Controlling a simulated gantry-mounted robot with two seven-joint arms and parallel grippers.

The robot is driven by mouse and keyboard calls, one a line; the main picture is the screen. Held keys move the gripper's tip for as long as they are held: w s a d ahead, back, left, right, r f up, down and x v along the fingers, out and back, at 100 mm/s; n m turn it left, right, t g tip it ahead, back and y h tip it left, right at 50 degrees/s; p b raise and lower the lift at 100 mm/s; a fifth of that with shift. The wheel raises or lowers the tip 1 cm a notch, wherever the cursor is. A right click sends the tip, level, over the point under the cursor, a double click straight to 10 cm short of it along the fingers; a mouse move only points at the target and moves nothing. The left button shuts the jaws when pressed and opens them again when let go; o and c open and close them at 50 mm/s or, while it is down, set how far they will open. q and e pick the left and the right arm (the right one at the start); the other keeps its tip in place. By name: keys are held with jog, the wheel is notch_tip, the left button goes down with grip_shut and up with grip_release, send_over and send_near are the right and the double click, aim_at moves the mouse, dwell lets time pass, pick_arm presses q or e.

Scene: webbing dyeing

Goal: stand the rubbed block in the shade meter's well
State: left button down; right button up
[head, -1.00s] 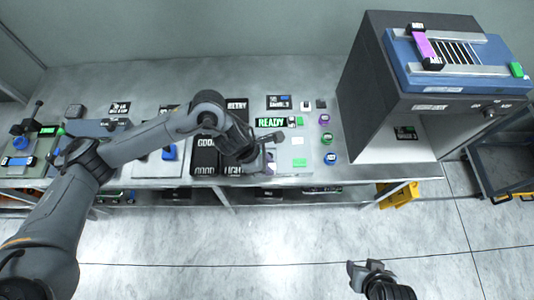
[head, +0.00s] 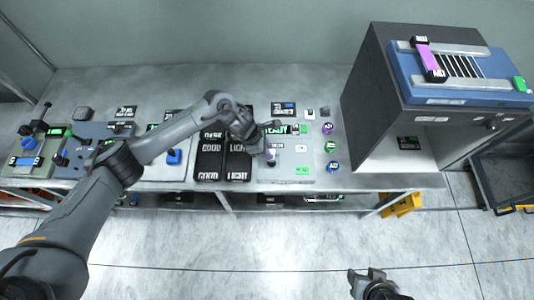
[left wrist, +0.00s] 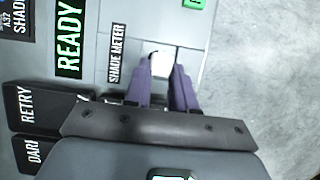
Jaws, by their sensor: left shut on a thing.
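My left gripper (head: 270,150) is over the left part of the shade meter (head: 298,172), a light grey box with a green READY display (head: 277,129). The left wrist view shows the shade meter's label (left wrist: 116,54) and display (left wrist: 69,38). There the purple fingers (left wrist: 166,88) are shut on a small white block (left wrist: 162,64). The well is not clearly visible, and I cannot tell whether the block is in it or above it. My right gripper (head: 366,276) is open and empty, low over the floor, away from the bench.
Black trays labelled RETRY, GOOD, DARK and LIGHT (head: 210,172) lie left of the meter. Several coloured round pots (head: 331,147) stand at its right. A large grey cabinet (head: 375,100) with a blue-topped unit (head: 460,75) stands further right. Other stations fill the bench's left.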

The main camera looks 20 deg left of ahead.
aim_at(267, 163)
pick_arm(q)
notch_tip(267, 163, down, 3)
jog(key=shift+s+d, duration=0.1)
jog(key=shift+f, duration=0.1)
jog(key=shift+f, duration=0.1)
jog(key=c, duration=0.9)
grip_release()
jog(key=shift+c, duration=0.2)
